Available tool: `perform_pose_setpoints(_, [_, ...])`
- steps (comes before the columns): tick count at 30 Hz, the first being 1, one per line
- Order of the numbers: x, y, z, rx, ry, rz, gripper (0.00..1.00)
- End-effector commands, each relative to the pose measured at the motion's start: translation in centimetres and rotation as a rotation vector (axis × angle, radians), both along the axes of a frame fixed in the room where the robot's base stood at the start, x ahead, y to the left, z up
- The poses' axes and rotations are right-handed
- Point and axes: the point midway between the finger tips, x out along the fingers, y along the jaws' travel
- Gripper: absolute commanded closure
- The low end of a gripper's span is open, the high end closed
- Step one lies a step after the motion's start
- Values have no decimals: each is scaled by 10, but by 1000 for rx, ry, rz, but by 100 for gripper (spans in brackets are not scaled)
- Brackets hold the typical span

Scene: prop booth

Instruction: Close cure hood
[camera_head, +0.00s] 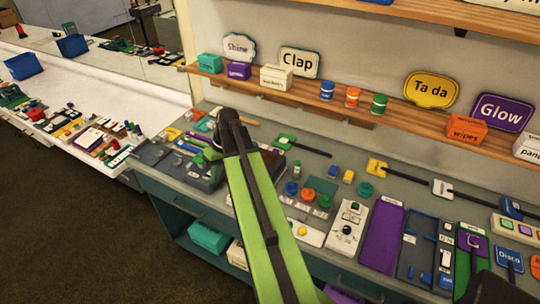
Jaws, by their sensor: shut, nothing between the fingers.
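I cannot pick out the cure hood for certain. A dark grey unit (160,158) with small coloured items stands at the left end of the grey workbench (345,165), and whether it is the hood is unclear. My gripper (228,116) is shut and empty at the end of my green and black arm. In the picture it is above and right of that unit, over the left part of the bench. My arm crosses the middle of the bench and hides part of it, including part of what lies beside the unit.
A wooden shelf (300,97) behind the bench carries boxes, jars and signs. Small pots, a white control box (347,228) and a purple panel (383,235) crowd the bench. A white counter (85,95) with many items stands left. The dark floor (60,230) at lower left is clear.

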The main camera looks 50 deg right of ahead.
Motion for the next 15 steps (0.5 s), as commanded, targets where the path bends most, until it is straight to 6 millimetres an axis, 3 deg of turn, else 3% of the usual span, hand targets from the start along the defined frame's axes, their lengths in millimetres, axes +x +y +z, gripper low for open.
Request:
perform_pose_setpoints(1, [-8,-57,13,35,-40,-32,100])
perform_pose_setpoints(3, [-27,-119,25,75,-112,-52,100])
perform_pose_setpoints(6, [-63,-195,41,107,-213,-74,100])
perform_pose_setpoints(10, [-106,-260,55,118,-315,-93,100])
perform_pose_setpoints(12, [-120,-278,59,117,-348,-97,100])
perform_pose_setpoints(15, [-130,-289,62,115,-369,-98,100])
